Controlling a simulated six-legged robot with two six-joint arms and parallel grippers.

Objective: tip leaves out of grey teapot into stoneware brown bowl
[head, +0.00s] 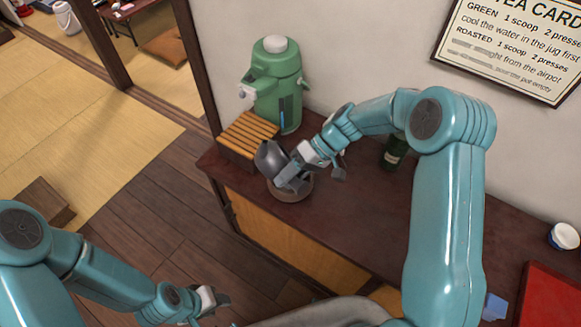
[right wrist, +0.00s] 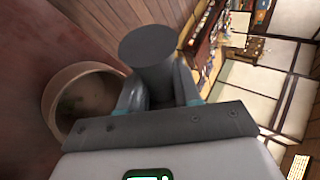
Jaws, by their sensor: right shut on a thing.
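The grey teapot (head: 270,158) is held by my right gripper (head: 290,178) over the far-left end of the dark counter. It looks tilted over the stoneware brown bowl (head: 298,193). In the right wrist view, the two fingers (right wrist: 158,92) close on a grey round-ended part of the teapot (right wrist: 155,45). The bowl (right wrist: 52,105) stands to the left there, with a small dark greenish patch inside. The teapot's inside is hidden. My left gripper (head: 214,302) is low at the bottom of the head view, away from the counter things; its jaw opening is unclear.
A green airpot (head: 278,85) stands behind the teapot. A slatted wooden box (head: 249,135) is beside it on the left. A dark green container (head: 393,152) stands behind my right arm. A blue-white cup (head: 564,236) and red tray (head: 550,296) are at right.

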